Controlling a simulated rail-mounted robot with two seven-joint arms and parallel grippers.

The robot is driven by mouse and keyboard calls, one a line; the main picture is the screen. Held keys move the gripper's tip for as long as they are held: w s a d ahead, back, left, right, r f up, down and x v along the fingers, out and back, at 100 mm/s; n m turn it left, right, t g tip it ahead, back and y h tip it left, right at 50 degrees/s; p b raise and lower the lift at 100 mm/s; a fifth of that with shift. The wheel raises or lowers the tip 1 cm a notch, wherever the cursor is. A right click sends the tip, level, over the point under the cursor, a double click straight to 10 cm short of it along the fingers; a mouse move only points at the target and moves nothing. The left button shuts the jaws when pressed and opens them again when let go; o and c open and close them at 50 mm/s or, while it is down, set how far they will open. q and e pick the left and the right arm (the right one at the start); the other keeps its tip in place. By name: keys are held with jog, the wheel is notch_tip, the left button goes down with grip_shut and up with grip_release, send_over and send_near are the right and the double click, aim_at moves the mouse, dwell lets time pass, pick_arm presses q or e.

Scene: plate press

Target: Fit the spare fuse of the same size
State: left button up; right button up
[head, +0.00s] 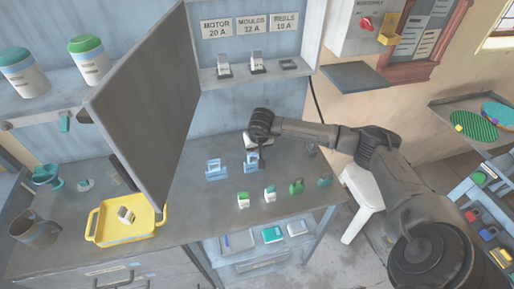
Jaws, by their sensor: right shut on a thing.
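My right gripper (262,163) points down at the bench, its jaws shut at a blue frame-like piece (251,161); the grip itself is too small to see clearly. A similar blue piece (216,170) stands to its left. In front is a row of small fuse-like pieces: a white-and-green one (243,201), another white-and-green one (270,194), a green one (296,187) and a dark green one (324,180). In the open cabinet, white fuses stand under MOTOR (223,68) and MOULDS (256,62). The REELS holder (289,65) looks empty. A pale fuse (127,214) lies in the yellow tray (101,237). My left gripper is out of view.
The grey cabinet door (145,105) stands open over the bench's left side. A white stool (361,190) is right of the bench. Bare bench top lies between the yellow tray and the row.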

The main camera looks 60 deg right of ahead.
jog(key=shift+f, duration=0.15)
jog(key=o, duration=1)
jog(key=shift+r, duration=0.6)
jog(key=p+v, duration=0.2)
jog(key=v, duration=0.7)
jog(key=shift+r, duration=0.3)
jog(key=shift+o, duration=0.4)
jog(key=shift+v, duration=0.85)
